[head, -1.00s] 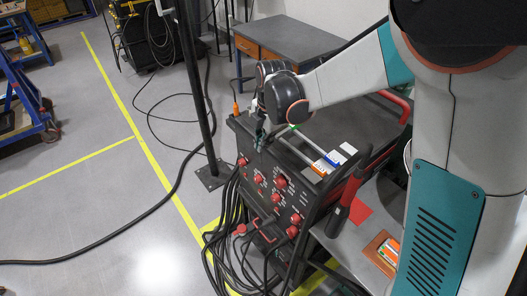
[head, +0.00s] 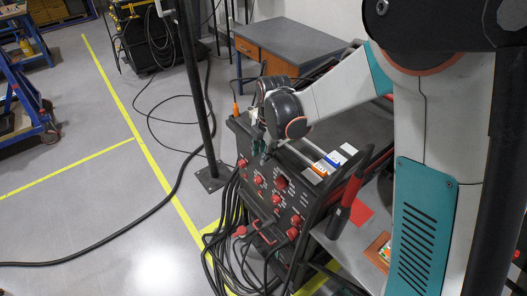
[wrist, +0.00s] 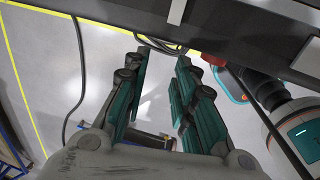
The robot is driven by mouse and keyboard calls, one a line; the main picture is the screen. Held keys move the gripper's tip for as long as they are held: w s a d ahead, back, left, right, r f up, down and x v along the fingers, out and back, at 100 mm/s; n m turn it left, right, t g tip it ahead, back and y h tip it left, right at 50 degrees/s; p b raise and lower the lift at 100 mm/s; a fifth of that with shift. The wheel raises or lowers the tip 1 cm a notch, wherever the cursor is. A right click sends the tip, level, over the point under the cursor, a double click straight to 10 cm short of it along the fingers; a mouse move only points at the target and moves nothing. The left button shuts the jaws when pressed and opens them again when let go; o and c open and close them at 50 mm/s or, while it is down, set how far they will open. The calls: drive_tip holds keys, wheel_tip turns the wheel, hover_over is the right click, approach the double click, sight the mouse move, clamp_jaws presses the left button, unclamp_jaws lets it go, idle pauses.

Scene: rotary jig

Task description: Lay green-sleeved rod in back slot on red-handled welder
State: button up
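The red-handled welder (head: 345,128) is a dark box with red knobs on its front and a red handle (head: 350,190) at its near right side. My gripper (head: 262,150) is at the welder's front left top edge. In the wrist view my gripper (wrist: 158,90) has its teal fingers apart, with only floor showing between them. The welder's dark edge (wrist: 120,12) crosses the top.
Black cables (head: 238,215) hang from the welder's front to the floor. A dark pole (head: 195,90) stands left of it. A grey-topped bench (head: 290,38) with orange drawers is behind. Open floor lies to the left.

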wheel_tip(320, 180, up, 14)
drive_tip(key=s+d+p, duration=0.1)
drive_tip(key=p, duration=0.1)
drive_tip(key=shift+s+d+f+p, duration=0.25)
drive_tip(key=shift+s+p, duration=0.05)
drive_tip(key=shift+p, duration=0.05)
